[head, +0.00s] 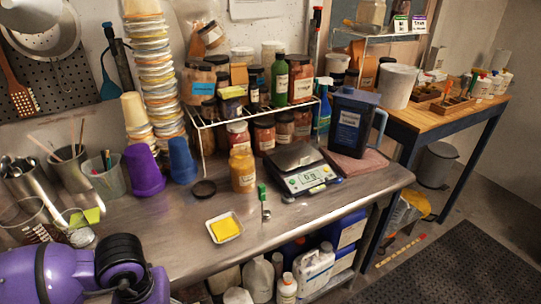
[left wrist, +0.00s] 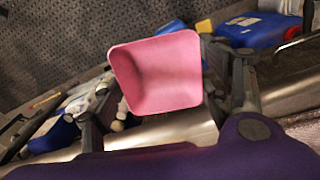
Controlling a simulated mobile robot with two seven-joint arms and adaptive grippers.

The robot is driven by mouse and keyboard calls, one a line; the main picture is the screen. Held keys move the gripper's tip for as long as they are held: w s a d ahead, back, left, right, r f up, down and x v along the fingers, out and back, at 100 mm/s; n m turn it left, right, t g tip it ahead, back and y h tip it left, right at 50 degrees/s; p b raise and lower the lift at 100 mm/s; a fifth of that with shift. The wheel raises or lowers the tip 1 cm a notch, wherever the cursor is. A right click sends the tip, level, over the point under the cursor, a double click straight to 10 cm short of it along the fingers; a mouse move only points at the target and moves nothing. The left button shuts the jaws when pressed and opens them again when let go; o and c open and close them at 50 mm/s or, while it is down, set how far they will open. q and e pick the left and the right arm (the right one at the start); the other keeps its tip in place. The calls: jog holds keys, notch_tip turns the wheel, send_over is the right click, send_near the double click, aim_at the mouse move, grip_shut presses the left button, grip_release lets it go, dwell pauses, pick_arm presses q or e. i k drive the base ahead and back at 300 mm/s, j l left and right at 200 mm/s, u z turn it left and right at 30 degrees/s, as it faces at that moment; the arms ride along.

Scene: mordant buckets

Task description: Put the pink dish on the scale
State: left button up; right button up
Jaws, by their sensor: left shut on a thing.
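The pink dish (left wrist: 160,72) is a small square tray with rounded corners, seen in the left wrist view between the dark fingers of my left gripper (left wrist: 165,85). The gripper is shut on it. Neither the dish nor these fingers show in the head view, where only my purple left arm enters at the lower left. The scale (head: 318,180) stands on the steel bench in the head view, with a dark weighing plate and a lit display. Its plate (head: 293,157) is bare. My right gripper is not in view.
On the steel bench (head: 170,235), a white dish of yellow powder (head: 225,229), a green-handled spatula (head: 263,197), an orange jar (head: 242,170) and a black lid (head: 203,189) lie left of the scale. A dark blue jug (head: 352,125) stands behind right. The front right bench is clear.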

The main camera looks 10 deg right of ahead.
aim_at(294, 154)
jog(key=i+l, duration=0.1)
jog(key=l, duration=0.4)
jog(key=i+l, duration=0.1)
jog(key=l, duration=0.85)
jog(key=i+l, duration=0.15)
jog(key=l, duration=0.35)
jog(key=i+l, duration=0.1)
jog(key=l, duration=0.4)
